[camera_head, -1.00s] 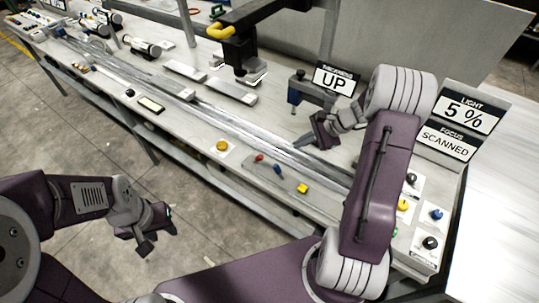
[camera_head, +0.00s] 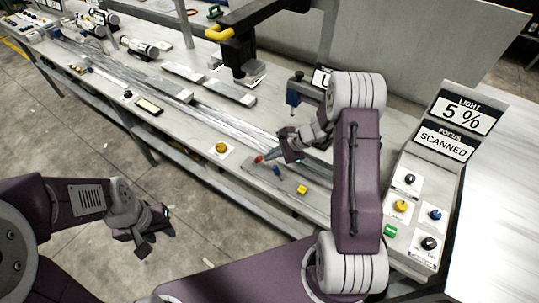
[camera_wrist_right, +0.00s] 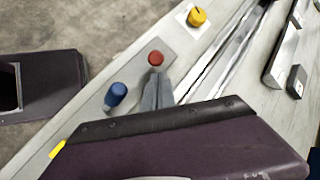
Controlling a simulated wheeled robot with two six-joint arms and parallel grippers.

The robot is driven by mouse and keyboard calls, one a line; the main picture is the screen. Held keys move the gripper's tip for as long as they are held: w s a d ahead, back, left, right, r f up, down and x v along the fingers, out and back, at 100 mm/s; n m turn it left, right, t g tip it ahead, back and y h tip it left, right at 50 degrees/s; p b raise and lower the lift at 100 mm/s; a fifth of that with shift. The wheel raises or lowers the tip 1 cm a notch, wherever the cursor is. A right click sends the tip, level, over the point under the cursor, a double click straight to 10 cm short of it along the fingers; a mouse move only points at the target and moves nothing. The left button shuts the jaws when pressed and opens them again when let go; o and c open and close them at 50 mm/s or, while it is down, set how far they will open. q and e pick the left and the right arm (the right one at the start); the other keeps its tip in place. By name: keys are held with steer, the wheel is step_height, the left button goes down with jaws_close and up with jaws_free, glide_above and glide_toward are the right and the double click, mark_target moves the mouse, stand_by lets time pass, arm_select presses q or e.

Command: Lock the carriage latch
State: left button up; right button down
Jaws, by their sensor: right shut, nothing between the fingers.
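A grey plate (camera_head: 290,181) on the bench's front edge carries a red knob (camera_head: 259,159), a blue lever (camera_head: 278,171) and a yellow block (camera_head: 302,189). I cannot tell which of these is the carriage latch. My right gripper (camera_head: 273,155) is shut and empty, just above the plate by the red knob. In the right wrist view its fingertips (camera_wrist_right: 157,92) are just below the red knob (camera_wrist_right: 156,58), with the blue lever (camera_wrist_right: 116,94) to the left. Whether they touch the knob is unclear. My left gripper (camera_head: 152,240) is open and empty over the floor.
Metal rails (camera_head: 215,122) run along the bench behind the plate. A yellow knob (camera_head: 221,148) sits left of it. A control panel (camera_head: 412,215) with several knobs is at the right.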

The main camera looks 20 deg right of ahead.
steer(key=shift+a, duration=0.3)
